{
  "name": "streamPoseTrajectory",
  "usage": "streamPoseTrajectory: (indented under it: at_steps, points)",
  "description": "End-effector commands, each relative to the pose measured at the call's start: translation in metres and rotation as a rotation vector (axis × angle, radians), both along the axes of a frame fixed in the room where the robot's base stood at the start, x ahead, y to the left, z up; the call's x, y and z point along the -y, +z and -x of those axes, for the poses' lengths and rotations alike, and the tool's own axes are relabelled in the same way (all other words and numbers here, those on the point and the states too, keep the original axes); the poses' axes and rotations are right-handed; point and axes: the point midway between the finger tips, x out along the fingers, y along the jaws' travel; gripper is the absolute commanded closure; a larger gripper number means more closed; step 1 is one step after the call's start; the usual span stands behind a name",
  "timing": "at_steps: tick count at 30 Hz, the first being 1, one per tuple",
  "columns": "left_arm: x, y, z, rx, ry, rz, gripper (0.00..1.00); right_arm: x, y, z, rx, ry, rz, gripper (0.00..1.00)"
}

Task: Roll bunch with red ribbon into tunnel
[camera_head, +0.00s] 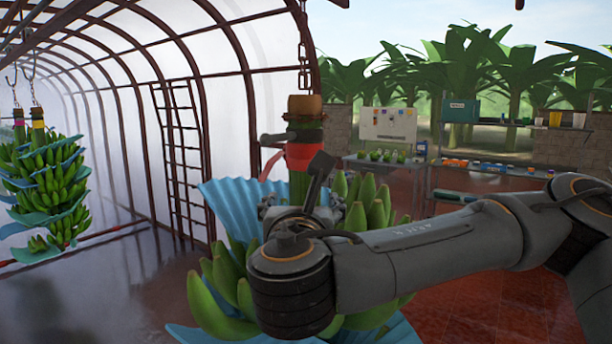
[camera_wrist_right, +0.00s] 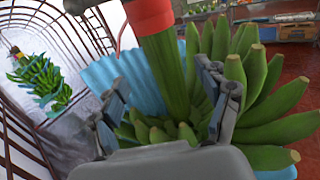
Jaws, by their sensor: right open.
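The banana bunch with the red ribbon (camera_head: 305,153) hangs from a chain, its stem upright, with blue sheets between its green fruit. My right gripper (camera_head: 300,192) is in front of it, just below the ribbon, and its arm hides part of the fruit. In the right wrist view the open fingers (camera_wrist_right: 165,88) stand either side of the green stem (camera_wrist_right: 166,70), below the red ribbon (camera_wrist_right: 148,16). Whether they touch the stem cannot be told. The tunnel (camera_head: 130,60), arched with brown ribs and clear sheeting, is at the left. My left gripper is not in view.
Other bunches (camera_head: 45,185) with pink and yellow ribbons hang inside the tunnel at the far left. A ladder-like rack (camera_head: 180,160) stands by the tunnel wall. Shelves (camera_head: 490,170) with small items are at the back right. The tunnel floor (camera_head: 110,280) looks clear.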

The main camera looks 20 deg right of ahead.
Motion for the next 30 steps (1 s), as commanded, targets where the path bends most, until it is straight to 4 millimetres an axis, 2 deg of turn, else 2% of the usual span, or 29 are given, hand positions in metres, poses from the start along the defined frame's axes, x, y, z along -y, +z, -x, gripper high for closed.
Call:
streamPoseTrajectory:
  at_steps: [2, 5, 12, 15, 19, 24, 26, 30]
  points:
    - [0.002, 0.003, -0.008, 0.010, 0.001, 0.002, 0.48, 0.002, 0.002, -0.003, 0.002, -0.002, 0.002, 0.24]
    - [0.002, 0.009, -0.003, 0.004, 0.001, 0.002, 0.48, 0.005, 0.004, -0.013, 0.000, -0.003, 0.001, 0.24]
    - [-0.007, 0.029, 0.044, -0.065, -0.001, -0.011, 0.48, 0.021, 0.005, -0.059, 0.000, -0.006, 0.001, 0.24]
    - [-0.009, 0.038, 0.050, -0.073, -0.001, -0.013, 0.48, 0.028, 0.004, -0.079, 0.000, -0.006, 0.001, 0.24]
    - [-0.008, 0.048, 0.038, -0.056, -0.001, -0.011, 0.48, 0.035, 0.003, -0.102, -0.001, -0.004, 0.002, 0.24]
    - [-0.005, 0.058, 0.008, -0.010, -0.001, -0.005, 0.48, 0.041, 0.001, -0.122, 0.000, -0.001, 0.000, 0.24]
    - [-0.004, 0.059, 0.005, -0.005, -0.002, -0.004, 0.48, 0.042, 0.001, -0.126, 0.001, -0.001, 0.001, 0.24]
    - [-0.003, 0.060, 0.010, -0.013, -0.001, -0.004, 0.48, 0.044, -0.001, -0.131, 0.001, 0.000, 0.001, 0.24]
